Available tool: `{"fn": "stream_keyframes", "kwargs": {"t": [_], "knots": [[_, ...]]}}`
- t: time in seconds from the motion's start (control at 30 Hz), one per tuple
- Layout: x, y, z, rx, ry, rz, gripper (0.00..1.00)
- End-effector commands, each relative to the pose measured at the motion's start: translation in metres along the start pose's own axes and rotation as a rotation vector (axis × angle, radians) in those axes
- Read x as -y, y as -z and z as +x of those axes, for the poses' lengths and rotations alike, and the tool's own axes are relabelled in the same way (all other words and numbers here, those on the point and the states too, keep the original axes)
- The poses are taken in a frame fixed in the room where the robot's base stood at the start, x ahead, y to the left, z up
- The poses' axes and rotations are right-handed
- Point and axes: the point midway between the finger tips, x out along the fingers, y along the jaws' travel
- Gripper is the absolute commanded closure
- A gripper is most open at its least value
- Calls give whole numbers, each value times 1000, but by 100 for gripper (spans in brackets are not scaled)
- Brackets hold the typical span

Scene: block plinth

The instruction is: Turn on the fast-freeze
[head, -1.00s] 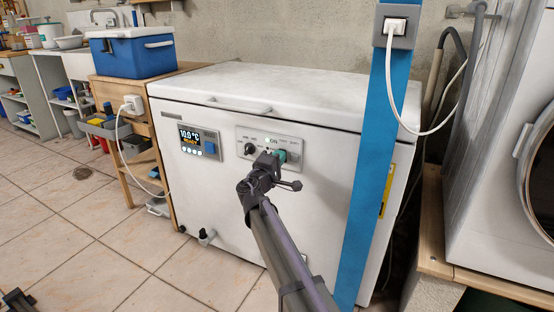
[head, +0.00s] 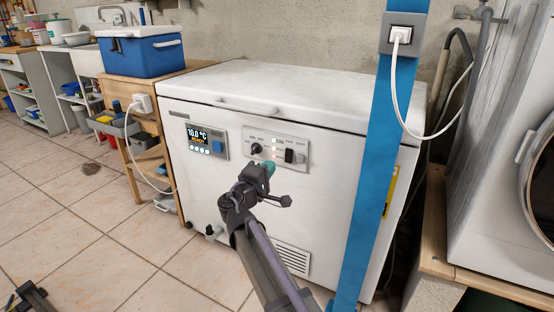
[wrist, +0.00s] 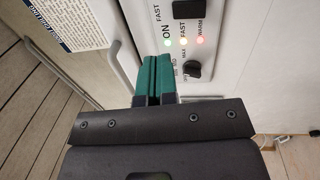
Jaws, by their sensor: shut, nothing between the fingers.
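The white chest freezer (head: 240,190) stands ahead with its lid closed. Its control panel (head: 262,136) holds a black knob (head: 256,149) on the left, indicator lights in the middle and a black switch (head: 289,156) on the right. In the wrist view the switch (wrist: 187,9) is by the word FAST. The ON light (wrist: 168,42) glows green, the FAST light (wrist: 184,41) yellowish and the WARM light (wrist: 200,39) red. My gripper (head: 269,167), with green fingertips, is shut and empty, just below the panel in the head view. The wrist view shows its fingers (wrist: 153,75) together.
A display (head: 208,140) left of the panel reads 10.0 °C. A blue post (head: 380,170) with a socket and plugged cord stands right of the panel. A blue cooler (head: 140,52) sits on a wooden shelf at left. A white front-loading machine (head: 500,190) stands at right.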

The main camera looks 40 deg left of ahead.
Motion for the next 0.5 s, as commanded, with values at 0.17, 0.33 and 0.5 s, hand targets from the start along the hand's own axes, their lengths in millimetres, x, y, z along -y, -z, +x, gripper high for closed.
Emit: {"fn": "stream_keyframes", "kwargs": {"t": [0.17,0.33,0.5], "knots": [[-7,0,-24,0,0,0,100],[-8,0,-29,0,0,0,100],[-8,0,-28,0,0,0,100]]}}
